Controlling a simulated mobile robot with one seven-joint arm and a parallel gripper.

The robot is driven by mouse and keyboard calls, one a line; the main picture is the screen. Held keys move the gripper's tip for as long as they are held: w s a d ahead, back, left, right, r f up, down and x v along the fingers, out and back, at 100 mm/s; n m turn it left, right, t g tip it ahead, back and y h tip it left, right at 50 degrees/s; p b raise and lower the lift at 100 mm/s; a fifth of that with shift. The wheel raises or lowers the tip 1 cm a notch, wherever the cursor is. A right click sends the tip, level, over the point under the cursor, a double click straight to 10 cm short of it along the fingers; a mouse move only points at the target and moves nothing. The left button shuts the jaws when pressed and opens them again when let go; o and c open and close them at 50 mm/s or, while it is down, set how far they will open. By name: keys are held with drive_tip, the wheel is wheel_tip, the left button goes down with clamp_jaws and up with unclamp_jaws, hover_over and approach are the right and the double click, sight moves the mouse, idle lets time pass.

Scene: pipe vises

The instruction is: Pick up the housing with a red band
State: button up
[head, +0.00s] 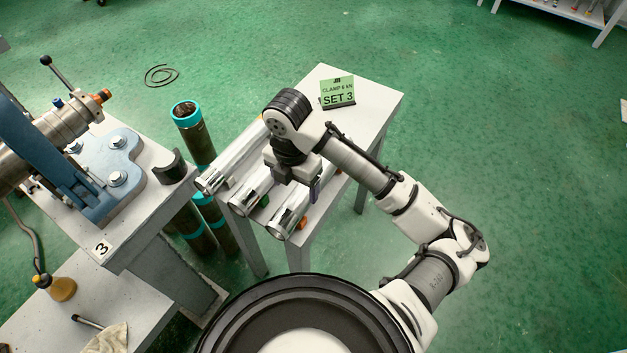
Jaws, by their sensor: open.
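Three shiny metal tubular housings lie side by side on a small white table: a left one (225,169), a middle one (251,194) and a right one (289,213). I cannot tell which housing bears a red band, as my arm covers much of the middle and right ones. My gripper (298,183) points down over the middle and right housings. It is open, with its fingertips partly hidden; I cannot tell whether it touches a housing.
A green "SET 3" sign (338,92) stands at the far end of the white table (373,98). To the left is a bench (127,227) with a blue vise (112,165). Dark teal-rimmed cylinders (190,135) stand between them. The green floor to the right is clear.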

sight(298, 195)
drive_tip(key=f, duration=0.3)
drive_tip(key=f+p, duration=0.1)
drive_tip(key=f, duration=0.1)
drive_tip(key=shift+s+d, duration=0.2)
drive_tip(key=shift+d, duration=0.05)
drive_tip(key=shift+c, duration=0.2)
drive_tip(key=shift+r, duration=0.1)
drive_tip(key=c, duration=1.4)
clamp_jaws()
drive_tip(key=shift+r, duration=0.15)
